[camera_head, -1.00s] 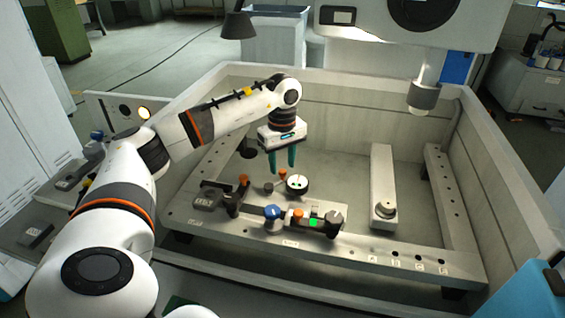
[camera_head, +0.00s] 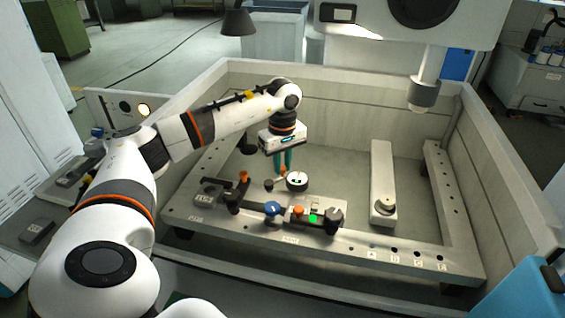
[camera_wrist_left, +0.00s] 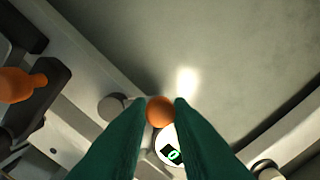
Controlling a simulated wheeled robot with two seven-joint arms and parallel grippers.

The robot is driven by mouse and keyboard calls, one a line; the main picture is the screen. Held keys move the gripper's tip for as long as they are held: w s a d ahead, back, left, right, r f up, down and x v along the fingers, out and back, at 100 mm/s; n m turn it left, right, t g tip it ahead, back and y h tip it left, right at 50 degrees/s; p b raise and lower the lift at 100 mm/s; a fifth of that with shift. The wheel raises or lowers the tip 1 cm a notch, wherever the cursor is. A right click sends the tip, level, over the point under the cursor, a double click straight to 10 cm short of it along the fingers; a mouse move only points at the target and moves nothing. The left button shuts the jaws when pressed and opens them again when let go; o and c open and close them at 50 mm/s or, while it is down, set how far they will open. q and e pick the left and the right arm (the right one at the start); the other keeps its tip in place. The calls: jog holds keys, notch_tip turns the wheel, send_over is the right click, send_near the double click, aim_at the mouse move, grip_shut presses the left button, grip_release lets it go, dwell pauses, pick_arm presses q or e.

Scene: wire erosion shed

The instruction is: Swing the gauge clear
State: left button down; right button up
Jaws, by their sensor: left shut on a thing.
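The gauge (camera_head: 297,182) is a round dial with a pale face and a dark rim, standing behind the front rail of the frame. In the left wrist view its pale face (camera_wrist_left: 168,140) with a small dark display shows partly behind the fingers. A small orange knob (camera_head: 282,171) stands just left of the dial. My left gripper (camera_head: 282,163) points down with its green fingers shut on this knob. In the left wrist view the orange knob (camera_wrist_left: 160,112) sits between the fingertips. My right gripper is not in view.
A dark-tipped machine head (camera_head: 424,94) hangs at the right. The tank floor behind the gauge is clear.

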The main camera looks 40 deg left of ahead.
pick_arm(q)
jog(key=shift+a, duration=0.1)
jog(key=a+n, duration=0.1)
jog(key=n, duration=0.2)
jog(key=s+a+n, duration=0.1)
jog(key=n, duration=0.3)
jog(key=a+n, duration=0.2)
jog(key=n, duration=0.1)
jog(key=shift+s+r+n, duration=0.1)
jog(key=shift+s+n, duration=0.15)
jog(key=shift+n, duration=0.15)
dwell(0.5)
jog(key=c, duration=1.3)
grip_release()
